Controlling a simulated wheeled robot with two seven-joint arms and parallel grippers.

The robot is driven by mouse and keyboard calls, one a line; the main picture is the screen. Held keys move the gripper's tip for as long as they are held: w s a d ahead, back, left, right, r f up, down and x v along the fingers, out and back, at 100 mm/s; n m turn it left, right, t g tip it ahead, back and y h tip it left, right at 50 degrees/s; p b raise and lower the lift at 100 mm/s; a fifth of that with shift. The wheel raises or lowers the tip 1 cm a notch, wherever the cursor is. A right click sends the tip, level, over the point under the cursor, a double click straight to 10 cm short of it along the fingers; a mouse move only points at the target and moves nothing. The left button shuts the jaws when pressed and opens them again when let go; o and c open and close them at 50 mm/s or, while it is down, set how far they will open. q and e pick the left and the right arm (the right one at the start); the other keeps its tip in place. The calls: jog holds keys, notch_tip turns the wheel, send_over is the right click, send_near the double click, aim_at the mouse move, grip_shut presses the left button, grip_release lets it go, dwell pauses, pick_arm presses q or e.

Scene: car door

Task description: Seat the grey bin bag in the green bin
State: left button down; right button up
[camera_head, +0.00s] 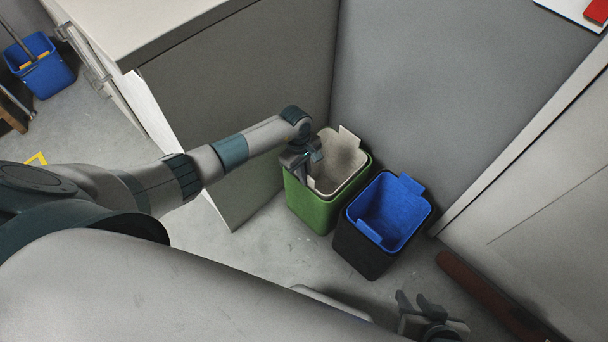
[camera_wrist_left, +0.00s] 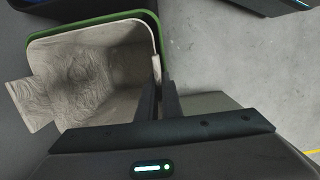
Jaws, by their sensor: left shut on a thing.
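The grey bin bag (camera_head: 342,160) is inside the green bin (camera_head: 312,208), mouth open and upward. Its rim stands slightly above the green rim, and a flap rises at its far side. Whether its bottom touches the bin floor is hidden. My left gripper (camera_head: 306,178) is shut on the bag's near-left rim. In the left wrist view the fingers (camera_wrist_left: 160,88) pinch the edge of the bag (camera_wrist_left: 85,75), with the green bin's rim (camera_wrist_left: 95,18) just outside it. My right gripper (camera_head: 416,302) is low at the bottom, its fingers apart and empty.
A black bin (camera_head: 362,252) with a blue bag (camera_head: 390,212) stands right beside the green bin. A grey cabinet (camera_head: 235,90) is to the left and a wall (camera_head: 440,80) behind. A dark red bar (camera_head: 485,290) lies at the lower right. Floor at the front is partly clear.

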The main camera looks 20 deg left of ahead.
pick_arm(q)
jog(key=shift+r, duration=0.1)
jog(key=shift+f, duration=0.2)
pick_arm(e)
jog(key=shift+w+a, duration=0.1)
jog(key=shift+a, duration=0.05)
pick_arm(q)
jog(key=c, duration=1.9)
grip_release()
jog(key=shift+c, duration=0.2)
pick_arm(e)
jog(key=shift+r, duration=0.1)
pick_arm(q)
jog(key=shift+r, duration=0.1)
